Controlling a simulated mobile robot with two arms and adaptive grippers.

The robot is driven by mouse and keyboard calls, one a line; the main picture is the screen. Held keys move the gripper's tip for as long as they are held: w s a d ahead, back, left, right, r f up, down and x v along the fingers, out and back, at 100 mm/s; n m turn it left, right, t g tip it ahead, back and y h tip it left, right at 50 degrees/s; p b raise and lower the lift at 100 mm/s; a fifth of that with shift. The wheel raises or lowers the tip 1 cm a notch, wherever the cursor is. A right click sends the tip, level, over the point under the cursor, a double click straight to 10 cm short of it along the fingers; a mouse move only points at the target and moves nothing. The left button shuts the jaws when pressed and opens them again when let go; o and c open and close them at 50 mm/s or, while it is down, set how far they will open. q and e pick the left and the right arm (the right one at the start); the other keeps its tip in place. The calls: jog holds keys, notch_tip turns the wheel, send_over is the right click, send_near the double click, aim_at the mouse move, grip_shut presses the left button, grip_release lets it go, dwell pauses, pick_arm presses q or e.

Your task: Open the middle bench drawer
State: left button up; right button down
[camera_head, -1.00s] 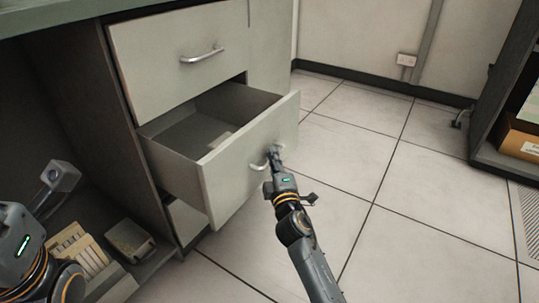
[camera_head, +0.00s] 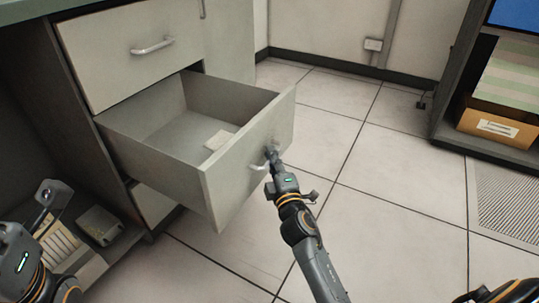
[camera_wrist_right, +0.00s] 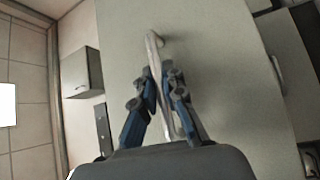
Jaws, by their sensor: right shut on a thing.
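The middle bench drawer (camera_head: 241,165) is pulled well out of the bench; a small pale card-like item (camera_head: 219,140) lies on its floor. Its metal handle (camera_head: 259,167) is at the front panel. My right gripper (camera_head: 272,155) is at this handle, with its fingers closed around the bar. The right wrist view shows the handle bar (camera_wrist_right: 154,55) running between the two blue-grey fingers (camera_wrist_right: 163,88). Part of my left arm shows at the lower left in the head view; its fingertips cannot be made out clearly.
The closed upper drawer (camera_head: 140,50) is above the open one. A lower drawer front (camera_head: 153,203) is partly hidden. A bin (camera_head: 100,225) stands in the open bay at left. A shelf with a cardboard box (camera_head: 497,125) stands at right. Tiled floor in front is clear.

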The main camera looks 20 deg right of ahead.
jog(key=c, duration=1.7)
grip_release()
jog(key=shift+s, duration=0.1)
jog(key=s+a+f, duration=0.1)
jog(key=s, duration=0.6)
